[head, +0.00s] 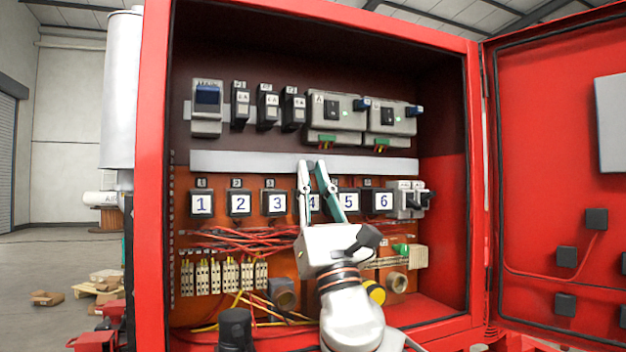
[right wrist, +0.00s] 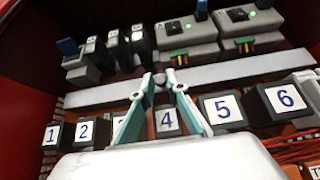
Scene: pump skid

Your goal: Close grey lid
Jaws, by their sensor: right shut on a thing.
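The grey lid (head: 245,161) is a long pale strip running across the red cabinet between the upper devices and the numbered row. It also shows in the right wrist view (right wrist: 225,75). My right gripper (head: 313,165) reaches up from below, its fingertips at the lid's lower edge near the middle. In the right wrist view the fingertips (right wrist: 160,80) close on a small grey piece at the lid, partly hidden by the fingers. The fingers stand in front of the relay numbered 4 (right wrist: 167,121). My left gripper is not in view.
The red cabinet (head: 153,180) is open, its door (head: 545,150) swung to the right. Grey devices (head: 335,118) sit above the lid. Numbered relays (head: 240,203) and red wires (head: 240,240) lie below. A yellow-ringed part (head: 374,291) is close beside my right wrist.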

